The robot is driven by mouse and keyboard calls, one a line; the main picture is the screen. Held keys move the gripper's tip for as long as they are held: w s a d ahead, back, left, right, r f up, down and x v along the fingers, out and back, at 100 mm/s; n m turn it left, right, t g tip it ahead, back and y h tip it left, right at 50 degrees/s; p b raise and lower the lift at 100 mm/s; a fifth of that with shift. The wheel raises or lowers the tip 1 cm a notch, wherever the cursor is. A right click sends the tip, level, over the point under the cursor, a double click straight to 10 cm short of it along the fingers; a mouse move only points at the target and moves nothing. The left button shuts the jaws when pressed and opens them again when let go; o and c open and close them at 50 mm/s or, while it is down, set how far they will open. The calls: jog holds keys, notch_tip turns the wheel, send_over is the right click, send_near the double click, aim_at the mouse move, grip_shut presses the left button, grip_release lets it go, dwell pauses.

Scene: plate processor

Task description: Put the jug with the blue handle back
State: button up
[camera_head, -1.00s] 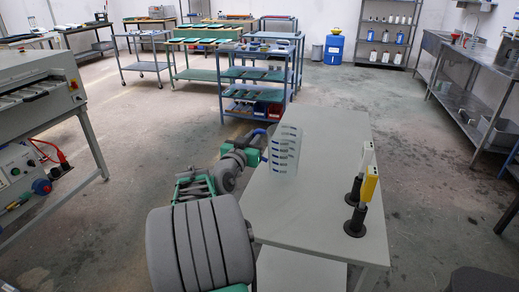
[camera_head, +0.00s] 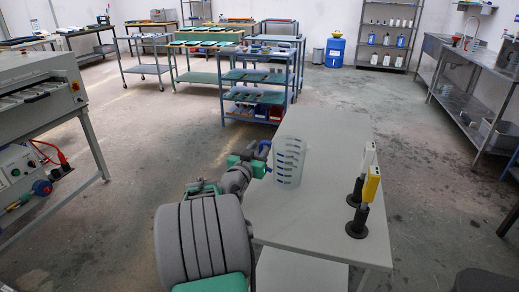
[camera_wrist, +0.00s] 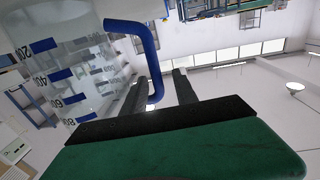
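The clear jug (camera_head: 289,162) with blue graduation marks stands upright at the left side of the grey table. Whether its base fully touches the tabletop is hard to tell. Its blue handle (camera_head: 265,146) points left towards my gripper (camera_head: 261,156). In the wrist view the jug (camera_wrist: 70,75) fills the upper left. The blue handle (camera_wrist: 155,65) passes between my gripper's dark fingers (camera_wrist: 160,88). The fingers are apart, with a gap showing between the handle and the right finger; the handle lies close to the left finger.
The grey table (camera_head: 290,226) carries two dark stands with upright tools, one white (camera_head: 367,160) and one yellow (camera_head: 371,184), right of the jug. A blue shelf cart (camera_head: 258,85) stands behind. The table's far part is clear. A machine (camera_head: 40,90) is at left.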

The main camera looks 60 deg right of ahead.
jog(key=shift+p, duration=0.45)
jog(key=s+a, duration=0.1)
jog(key=a, duration=0.7)
jog(key=w+a+f+n+t+y, duration=0.2)
jog(key=w+a+f+n+y, duration=0.15)
jog(key=w+a, duration=0.45)
jog(key=w+a+f+n+t+y, duration=0.2)
jog(key=w+a+f+y, duration=0.3)
jog(key=a, duration=0.5)
jog(key=a+f+n+y, duration=0.3)
jog(key=a+n+y, duration=0.3)
jog(key=a, duration=1.3)
jog(key=s+a+n+g+y, duration=0.1)
jog(key=s+a+n, duration=0.1)
jog(key=a, duration=0.4)
jog(key=s+a+f+n+g+y, duration=0.1)
jog(key=s+a+n+g+y, duration=0.1)
jog(key=s+a+n, duration=0.1)
jog(key=s+a, duration=0.1)
jog(key=a, duration=0.1)
jog(key=shift+s+a+f+b, duration=0.2)
jog(key=shift+s+a+b, duration=0.15)
jog(key=shift+s, duration=0.05)
jog(key=shift+n+y, duration=0.25)
